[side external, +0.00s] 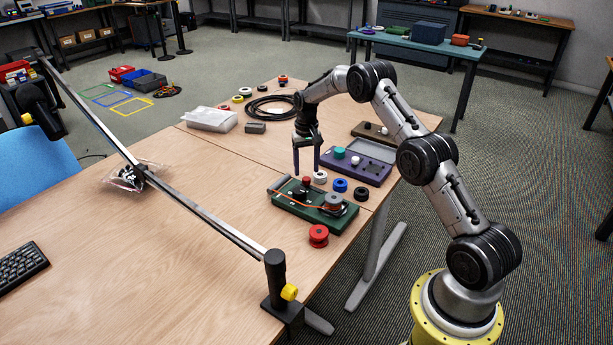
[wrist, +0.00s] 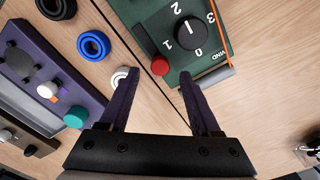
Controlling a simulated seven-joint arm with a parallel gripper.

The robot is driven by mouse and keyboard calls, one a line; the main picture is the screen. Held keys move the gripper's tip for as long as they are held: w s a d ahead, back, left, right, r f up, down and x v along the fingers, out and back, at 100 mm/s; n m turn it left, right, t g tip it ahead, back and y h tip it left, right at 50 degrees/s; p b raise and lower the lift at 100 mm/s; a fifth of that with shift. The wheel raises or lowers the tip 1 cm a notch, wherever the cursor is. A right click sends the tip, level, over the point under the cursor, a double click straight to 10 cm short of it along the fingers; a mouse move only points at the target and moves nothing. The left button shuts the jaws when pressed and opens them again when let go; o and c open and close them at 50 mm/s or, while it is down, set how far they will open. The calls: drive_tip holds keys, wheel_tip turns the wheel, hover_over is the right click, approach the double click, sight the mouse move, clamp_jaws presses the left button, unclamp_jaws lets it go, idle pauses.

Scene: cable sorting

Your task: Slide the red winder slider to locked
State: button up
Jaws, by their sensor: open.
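The green winder box (side external: 330,222) sits near the table's right edge in the side view. Its panel (wrist: 215,15) in the wrist view carries a black dial (wrist: 190,33) marked 0 to 3. A small red knob (side external: 307,180), apparently the slider's handle, stands near the box's back edge; it also shows in the wrist view (wrist: 160,65). My gripper (side external: 306,172) is open and empty, fingers pointing down, just above the knob. In the wrist view the knob appears between and slightly beyond the fingertips (wrist: 159,75). I cannot make out the slider's track or a locked mark.
A purple box (side external: 362,172) stands behind the winder. White (side external: 320,178), blue (side external: 340,185) and black (side external: 361,193) spools lie close by, and a red spool (side external: 318,235) lies in front. An orange cable (wrist: 214,72) runs along the green box.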

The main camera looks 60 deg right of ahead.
sight(306, 178)
drive_tip(key=shift+f, duration=1.9)
drive_tip(key=shift+c, duration=0.3)
clamp_jaws()
